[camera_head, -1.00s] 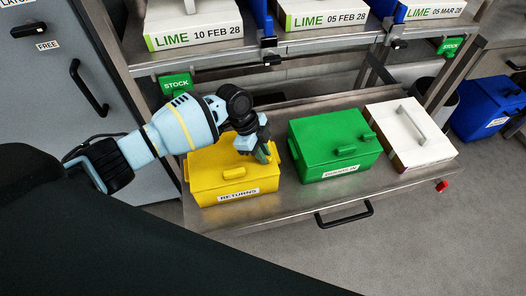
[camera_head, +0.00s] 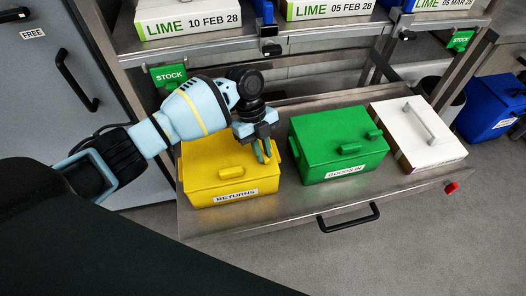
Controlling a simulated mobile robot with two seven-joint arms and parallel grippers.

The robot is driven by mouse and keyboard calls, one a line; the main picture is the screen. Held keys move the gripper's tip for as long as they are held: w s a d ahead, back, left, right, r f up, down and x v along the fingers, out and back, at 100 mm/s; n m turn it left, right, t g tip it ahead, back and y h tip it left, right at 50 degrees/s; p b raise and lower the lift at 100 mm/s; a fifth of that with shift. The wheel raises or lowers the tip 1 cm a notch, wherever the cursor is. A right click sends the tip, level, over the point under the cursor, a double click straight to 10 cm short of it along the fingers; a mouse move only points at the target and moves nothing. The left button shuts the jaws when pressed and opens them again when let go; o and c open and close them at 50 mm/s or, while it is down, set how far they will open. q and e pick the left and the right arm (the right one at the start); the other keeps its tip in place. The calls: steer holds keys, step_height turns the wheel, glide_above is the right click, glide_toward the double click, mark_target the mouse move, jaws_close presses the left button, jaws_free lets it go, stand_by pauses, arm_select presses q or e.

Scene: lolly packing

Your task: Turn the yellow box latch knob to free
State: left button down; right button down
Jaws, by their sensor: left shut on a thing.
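The yellow box (camera_head: 205,190), labelled RETURNS, stands on the left of the steel shelf with its lid down. A yellow handle (camera_head: 232,172) lies on the front part of its lid. My left gripper (camera_head: 264,154) reaches down at the box's back right corner. It is shut on the yellow latch knob there, which its fingers mostly hide. The knob's exact angle cannot be told. My right gripper is not in view.
A green box (camera_head: 318,160) stands just right of the yellow one. A white box with a grey handle (camera_head: 419,123) is further right. An upper shelf (camera_head: 205,48) with LIME boxes runs behind. A black drawer handle (camera_head: 348,218) is on the front edge.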

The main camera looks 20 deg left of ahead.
arm_select(q)
steer(key=shift+f+m+g+y+b, duration=0.1)
steer(key=shift+m+g+y+b, duration=0.35)
steer(key=shift+m, duration=0.65)
steer(key=shift+m+b, duration=0.45)
steer(key=shift+m, duration=0.35)
steer(key=shift+y, duration=0.25)
steer(key=c, duration=1.4)
jaws_free()
